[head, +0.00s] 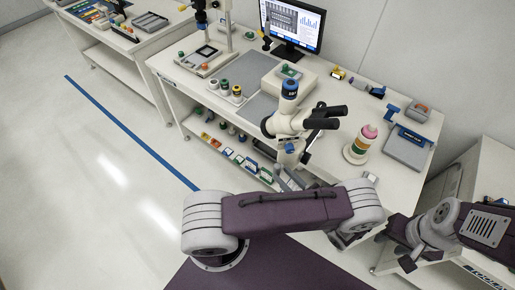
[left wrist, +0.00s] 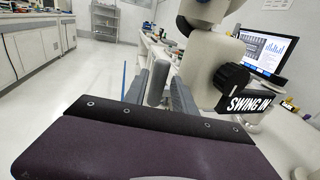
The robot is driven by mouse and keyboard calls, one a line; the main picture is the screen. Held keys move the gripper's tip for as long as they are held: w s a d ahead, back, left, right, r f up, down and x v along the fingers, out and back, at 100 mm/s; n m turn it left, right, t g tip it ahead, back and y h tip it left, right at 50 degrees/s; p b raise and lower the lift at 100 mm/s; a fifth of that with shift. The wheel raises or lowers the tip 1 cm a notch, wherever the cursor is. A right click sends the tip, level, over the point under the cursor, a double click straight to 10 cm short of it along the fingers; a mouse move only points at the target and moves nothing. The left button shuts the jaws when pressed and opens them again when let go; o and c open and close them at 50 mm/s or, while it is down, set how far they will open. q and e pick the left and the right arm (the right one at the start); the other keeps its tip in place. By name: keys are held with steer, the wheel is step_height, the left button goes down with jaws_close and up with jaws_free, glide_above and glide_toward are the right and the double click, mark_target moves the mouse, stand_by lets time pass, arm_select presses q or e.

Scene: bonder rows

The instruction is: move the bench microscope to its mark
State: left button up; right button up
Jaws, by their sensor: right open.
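The bench microscope (head: 286,122), white with black eyepieces and a blue-topped part, stands upright near the front edge of the bench. My left gripper (head: 287,180) is low beside the microscope, partly hidden by my arm. My right gripper (head: 406,262) is open, away at the lower right. I cannot pick out the mark with certainty.
The bench (head: 392,180) holds a monitor (head: 292,22), a stack of coloured rings (head: 360,145) right of the microscope, and a grey device (head: 408,148). Several small jars (head: 224,88) stand left. Grey mats (head: 246,72) lie behind them. Open floor lies left.

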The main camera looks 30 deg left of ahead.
arm_select(q)
steer(key=shift+s+d+r, duration=0.1)
steer(key=shift+d, duration=0.15)
steer(key=p+x, duration=0.4)
steer(key=x, duration=0.3)
steer(key=shift+a+r, duration=0.2)
steer(key=shift+r, duration=0.05)
steer(key=shift+a+f, duration=0.1)
steer(key=shift+a, duration=0.15)
jaws_close()
arm_select(e)
steer(key=r, duration=0.1)
steer(key=d+r, duration=0.2)
steer(key=r, duration=0.1)
steer(key=shift+s, duration=0.3)
arm_select(q)
steer(key=shift+d, duration=0.1)
